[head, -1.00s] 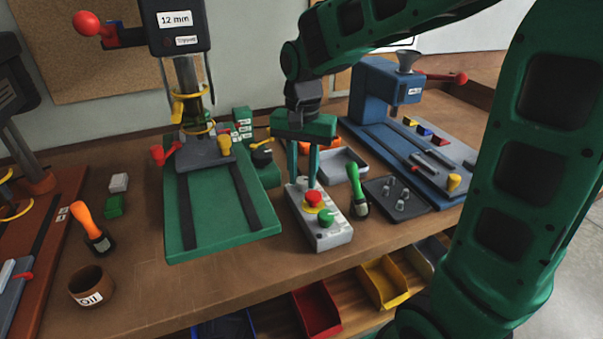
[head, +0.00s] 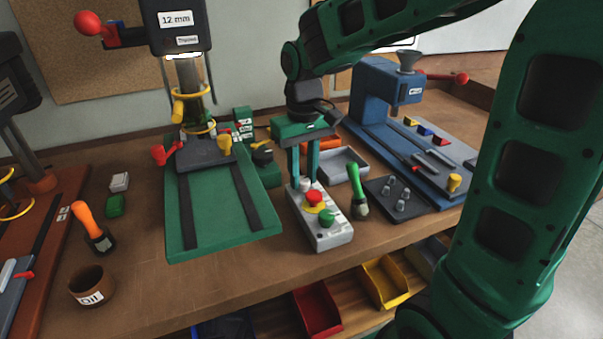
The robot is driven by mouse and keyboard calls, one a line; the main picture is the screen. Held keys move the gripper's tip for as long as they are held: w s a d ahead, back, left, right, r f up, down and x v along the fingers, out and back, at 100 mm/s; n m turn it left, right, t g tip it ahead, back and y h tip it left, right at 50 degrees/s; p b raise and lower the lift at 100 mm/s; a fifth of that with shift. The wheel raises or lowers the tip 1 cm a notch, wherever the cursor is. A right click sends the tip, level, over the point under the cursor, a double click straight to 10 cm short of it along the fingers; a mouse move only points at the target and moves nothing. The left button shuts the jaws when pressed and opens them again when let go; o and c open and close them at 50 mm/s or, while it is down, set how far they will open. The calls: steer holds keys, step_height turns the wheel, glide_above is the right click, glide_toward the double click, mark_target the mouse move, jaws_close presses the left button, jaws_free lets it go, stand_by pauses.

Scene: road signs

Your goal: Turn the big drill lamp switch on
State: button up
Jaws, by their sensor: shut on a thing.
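The big drill (head: 181,28), labelled 12 mm, stands over a green base plate (head: 222,210) at the left middle. A bright white glow shows under its head, so its lamp looks lit. A grey control box (head: 328,238) sits on the bench right of the plate. It carries a red button (head: 313,197) on a yellow ring, a green button (head: 326,216) and a small grey knob (head: 305,185) at its far end. My gripper (head: 304,179) points down at that far end, shut on the grey knob between its teal fingers. The knob's marking is too small to read.
A green-handled brush (head: 356,185) stands close right of the box. A blue machine (head: 384,85) stands at the right. The bench in front of the box is clear.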

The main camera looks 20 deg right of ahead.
mark_target(303, 179)
steer(key=shift+w+n, duration=0.1)
steer(key=shift+n, duration=0.6)
steer(key=shift+r, duration=0.1)
steer(key=o, duration=1.1)
steer(key=shift+c, duration=0.2)
step_height(303, 179, up, 11)
steer(key=shift+f, duration=0.2)
steer(key=s+d+f+m, duration=0.1)
steer(key=s+d, duration=0.2)
steer(key=d, duration=0.1)
steer(key=s+d+f+m, duration=0.2)
steer(key=s+d, duration=0.2)
steer(key=s+d+f+m, duration=0.1)
steer(key=s+d+f, duration=0.1)
steer(key=s+d, duration=0.2)
steer(key=shift+d+f+m, duration=0.1)
steer(key=shift+m, duration=0.3)
steer(key=s+d+f+m, duration=0.4)
steer(key=s+f, duration=0.3)
steer(key=s, duration=0.5)
steer(key=shift+s+d, duration=0.35)
steer(key=shift+d, duration=0.3)
